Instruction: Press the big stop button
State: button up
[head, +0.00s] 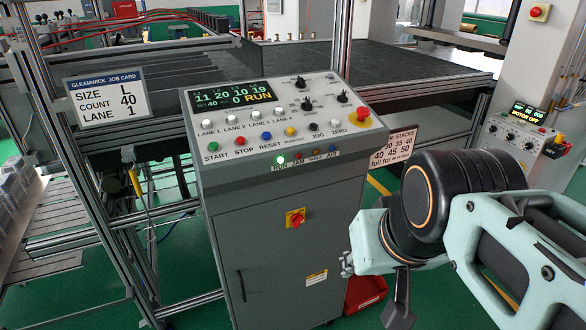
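The control console (270,175) stands in the middle of the head view. A big red mushroom button (360,113) on a yellow base sits at the right end of its sloped panel. A much smaller red button (239,141) sits above the printed word STOP. My arm comes in from the right, in front of the console's right side. A dark part that looks like my gripper (400,302) hangs below the arm, right of and well below the big red button, apart from the panel. Its fingers do not show clearly.
The panel also carries several small buttons, knobs (342,97) and a lit display (229,96) reading RUN. A red-yellow switch (295,217) is on the cabinet front. A second control box (520,140) stands at right. A job card (107,95) hangs at left.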

aim_at(363, 112)
jog(key=i+j+z, duration=0.1)
jog(key=j+z, duration=0.15)
jog(key=z, duration=0.2)
jog(key=j+z, duration=0.3)
jog(key=z, duration=0.15)
jog(key=j+z, duration=0.45)
jog(key=j, duration=0.3)
jog(key=k+j+z, duration=0.1)
jog(key=j, duration=0.3)
jog(key=k+j+z, duration=0.1)
jog(key=j, duration=0.3)
jog(key=k+j+z, duration=0.15)
jog(key=j, duration=0.2)
jog(key=k+j+z, duration=0.1)
jog(key=j, duration=0.3)
jog(key=k+j, duration=0.1)
jog(key=j, duration=0.25)
jog(key=k+j, duration=0.1)
jog(key=j, duration=0.25)
jog(key=k+j, duration=0.15)
jog(key=j, duration=0.15)
jog(key=k+j, duration=0.1)
jog(key=j, duration=0.25)
